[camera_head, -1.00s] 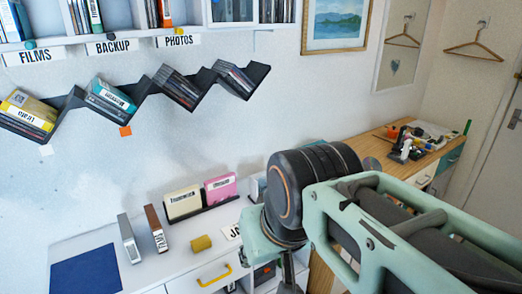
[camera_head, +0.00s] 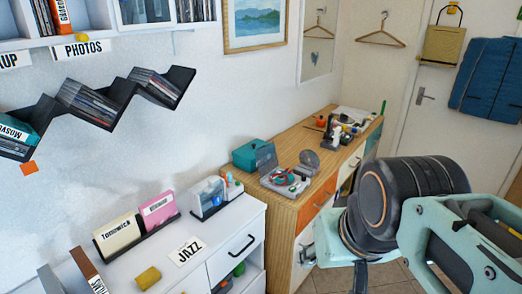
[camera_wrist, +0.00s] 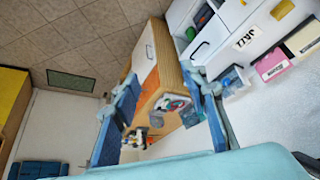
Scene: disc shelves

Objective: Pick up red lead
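A small red part (camera_head: 279,178), possibly the red lead, shows on a pale device (camera_head: 290,184) on the wooden cabinet; it is too small to tell its shape. In the wrist view the device (camera_wrist: 174,104) lies between my fingers in the picture, well beyond them. My gripper (camera_wrist: 163,98) shows there as two blue fingers spread wide apart with nothing between them.
The wooden cabinet (camera_head: 309,212) also bears a teal box (camera_head: 252,153) and a white-and-black instrument (camera_head: 336,133). A white cabinet (camera_head: 238,232) with a JAZZ label (camera_head: 187,252) stands to its left. Tiled floor (camera_head: 385,280) is free in front.

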